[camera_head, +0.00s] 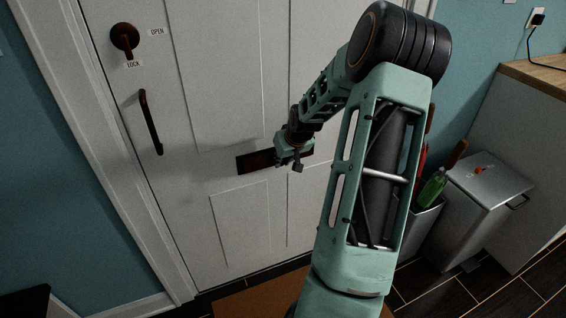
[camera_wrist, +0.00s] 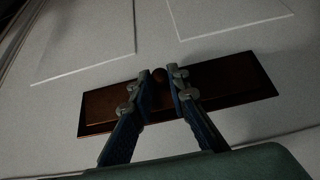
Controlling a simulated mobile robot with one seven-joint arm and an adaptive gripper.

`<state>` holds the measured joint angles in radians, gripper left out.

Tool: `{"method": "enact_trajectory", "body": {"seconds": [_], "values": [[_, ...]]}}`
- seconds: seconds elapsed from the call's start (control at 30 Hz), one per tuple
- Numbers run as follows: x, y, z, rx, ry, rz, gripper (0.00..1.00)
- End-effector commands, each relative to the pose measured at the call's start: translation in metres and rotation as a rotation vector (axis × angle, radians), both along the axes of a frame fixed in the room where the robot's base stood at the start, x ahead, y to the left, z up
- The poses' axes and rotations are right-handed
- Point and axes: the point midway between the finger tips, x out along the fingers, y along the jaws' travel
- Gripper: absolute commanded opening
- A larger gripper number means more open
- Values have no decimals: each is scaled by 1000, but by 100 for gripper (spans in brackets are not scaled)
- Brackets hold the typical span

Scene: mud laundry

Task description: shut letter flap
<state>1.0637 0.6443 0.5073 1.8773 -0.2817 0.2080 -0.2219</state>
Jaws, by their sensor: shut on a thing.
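The letter flap (camera_head: 256,161) is a dark brown plate set low across the white door. How far the flap stands open cannot be told.
The door has a dark handle (camera_head: 150,122) and a round OPEN/LOCK knob (camera_head: 125,37) at the left. A brown mat (camera_head: 250,300) lies at the door's foot.

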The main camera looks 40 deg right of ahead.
Motion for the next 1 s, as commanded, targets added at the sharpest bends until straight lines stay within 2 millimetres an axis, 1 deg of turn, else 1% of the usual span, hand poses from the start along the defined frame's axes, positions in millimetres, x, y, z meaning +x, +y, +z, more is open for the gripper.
{"method": "enact_trajectory", "body": {"seconds": [0.03, 0.4, 0.53, 0.83, 0.87, 1.0], "values": [[-2, 0, -6, -5, -27, -3, 0], [2, -1, -13, -51, -219, -2, 0], [4, -1, -11, -59, -247, -2, 0], [4, -1, -10, -60, -250, -2, 0], [4, -1, -10, -60, -250, -2, 18], [4, -1, -10, -61, -250, -1, 32]]}}
